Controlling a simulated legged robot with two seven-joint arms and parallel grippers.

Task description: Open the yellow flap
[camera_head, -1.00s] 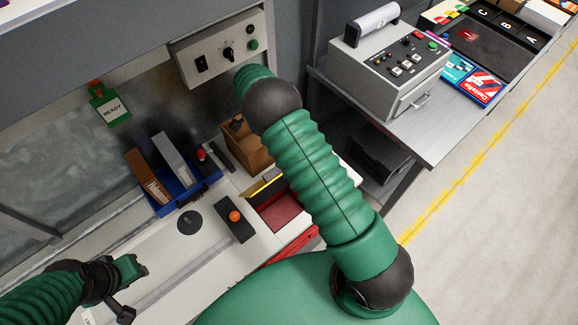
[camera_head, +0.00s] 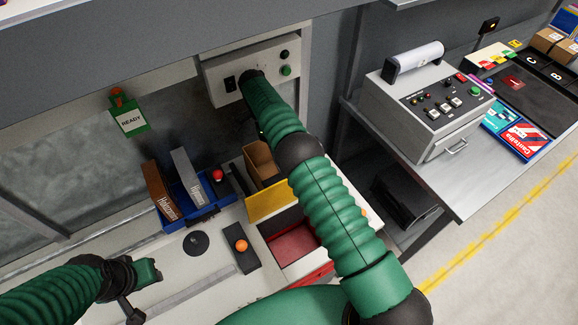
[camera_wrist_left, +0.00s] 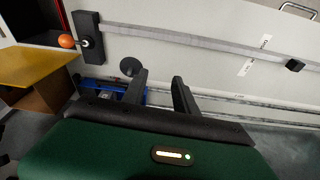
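The yellow flap (camera_head: 272,199) stands raised, its yellow face showing, at the back edge of a red-lined compartment (camera_head: 293,246) in the bench. The compartment is uncovered. The flap also shows at the left of the left wrist view (camera_wrist_left: 28,66). My right arm passes just right of the flap and reaches up to the control panel. Its dark end (camera_head: 252,84) is at the panel; its fingers cannot be made out. My left gripper (camera_head: 150,272) hovers over the bench at lower left, far from the flap. In the left wrist view its fingers (camera_wrist_left: 160,88) are apart and empty.
A black base with an orange knob (camera_head: 241,246) lies left of the compartment. A blue bin (camera_head: 188,205) with boxes and a cardboard box (camera_head: 262,160) stand behind. The control panel (camera_head: 215,70) is on the wall. A grey machine (camera_head: 420,118) stands on the side table.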

